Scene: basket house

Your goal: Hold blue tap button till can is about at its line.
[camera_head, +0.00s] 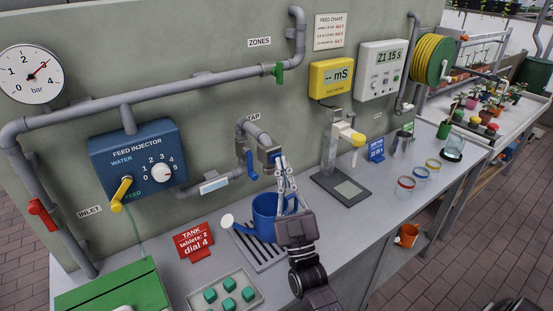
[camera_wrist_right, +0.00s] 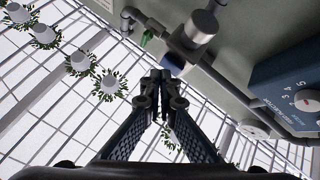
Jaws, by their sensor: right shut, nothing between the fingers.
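The tap (camera_head: 256,133) is a grey bent pipe on the wall, with a blue button block (camera_head: 268,155) at its end. My right gripper (camera_head: 279,160) is shut and empty, its fingertips at the block. In the right wrist view the shut fingertips (camera_wrist_right: 162,78) are close against the blue block (camera_wrist_right: 173,63); I cannot tell whether it is pressed in. The blue can (camera_head: 265,207) stands upright on a slotted drain grate (camera_head: 269,257) below the tap, its white spout to the left. My gripper partly covers it. Its line and water level cannot be made out. My left gripper is not in view.
A red tank sign (camera_head: 194,240) and a tray of green tablets (camera_head: 250,307) lie left of the grate. A meter stand (camera_head: 340,187) stands to the right. The blue feed injector (camera_head: 140,163) is on the wall.

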